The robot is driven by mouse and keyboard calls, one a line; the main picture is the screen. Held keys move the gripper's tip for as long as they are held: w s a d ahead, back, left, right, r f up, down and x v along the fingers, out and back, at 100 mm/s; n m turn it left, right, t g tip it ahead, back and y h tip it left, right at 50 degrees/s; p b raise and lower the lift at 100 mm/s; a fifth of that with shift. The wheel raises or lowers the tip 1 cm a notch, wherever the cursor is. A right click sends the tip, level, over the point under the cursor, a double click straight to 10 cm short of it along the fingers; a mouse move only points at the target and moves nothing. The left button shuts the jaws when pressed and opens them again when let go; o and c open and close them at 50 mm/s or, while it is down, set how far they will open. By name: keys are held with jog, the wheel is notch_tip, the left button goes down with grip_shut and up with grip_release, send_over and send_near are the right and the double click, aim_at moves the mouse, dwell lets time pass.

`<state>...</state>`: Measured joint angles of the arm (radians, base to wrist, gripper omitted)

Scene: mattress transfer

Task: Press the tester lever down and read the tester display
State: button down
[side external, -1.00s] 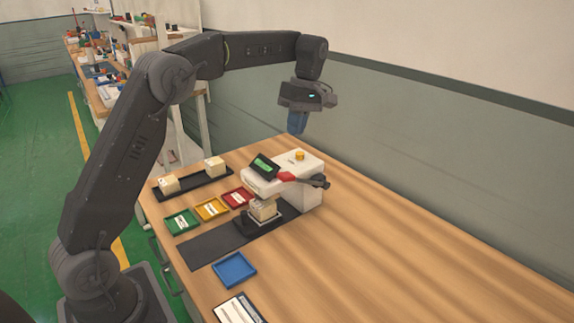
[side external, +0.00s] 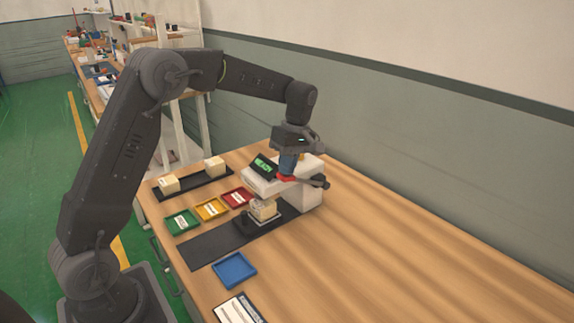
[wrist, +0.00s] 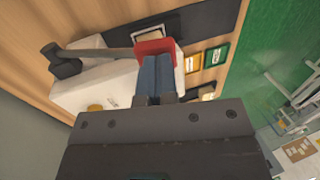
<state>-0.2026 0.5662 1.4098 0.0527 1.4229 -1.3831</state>
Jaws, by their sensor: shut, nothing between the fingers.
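The white tester (side external: 306,196) stands on the table, with a dark display (side external: 263,166) showing green lettering that seems to read READY, though it is small. Its lever is a dark bar with a red pad (side external: 285,179) at the end; the red pad also shows in the wrist view (wrist: 155,46). My gripper (side external: 288,172) is shut and empty, its blue fingers just above or touching the red pad; contact cannot be told. In the wrist view my gripper (wrist: 154,62) overlaps the pad. A small beige block (side external: 263,209) sits under the tester head.
Green (side external: 182,222), yellow (side external: 211,209) and red (side external: 237,197) trays lie left of the tester. A black rack (side external: 193,183) behind holds two beige blocks. A blue tray (side external: 234,270) and a white card (side external: 240,308) are in front. The table's right side is clear.

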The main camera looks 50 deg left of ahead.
jog(key=shift+s+f+t, duration=0.5)
jog(key=shift+s+f, duration=0.1)
jog(key=shift+f, duration=0.05)
jog(key=s+f+t, duration=0.3)
jog(key=f, duration=0.6)
jog(key=shift+s+f, duration=0.3)
jog(key=s+r, duration=0.3)
jog(key=r, duration=1.2)
jog(key=shift+s+t, duration=0.3)
jog(key=shift+t, duration=0.1)
